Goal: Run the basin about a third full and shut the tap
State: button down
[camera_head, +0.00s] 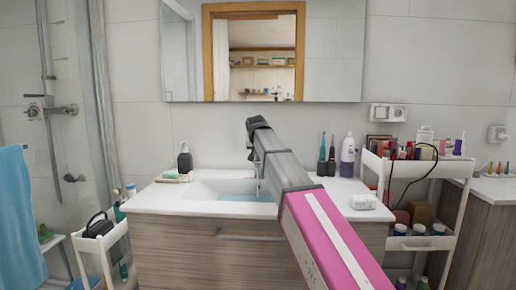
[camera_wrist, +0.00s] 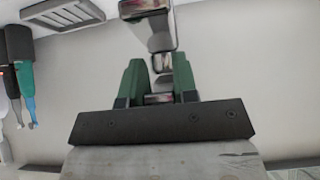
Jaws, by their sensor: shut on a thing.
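The white basin (camera_head: 205,187) is set in the counter, with pale blue water (camera_head: 245,196) lying in it. How deep the water is cannot be judged exactly. A thin bright stream or part of the spout shows below my arm at the basin's back; I cannot tell which. My gripper (camera_head: 256,124) is at the back of the basin, above the tap, and my arm hides most of the tap. In the wrist view my gripper's green fingers (camera_wrist: 158,78) are closed on the small chrome lever of the tap (camera_wrist: 148,30).
A soap dispenser (camera_head: 185,158) stands left of the basin. Toothbrushes and a white pump bottle (camera_head: 347,155) stand to the right, with a white soap-like block (camera_head: 362,201) in front. A loaded white cart (camera_head: 420,243) is at right. A mirror (camera_head: 330,60) hangs behind.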

jog(key=shift+f+t, duration=0.25)
jog(key=shift+t, duration=0.05)
jog(key=c, duration=0.9)
grip_release()
jog(key=v, duration=1.1)
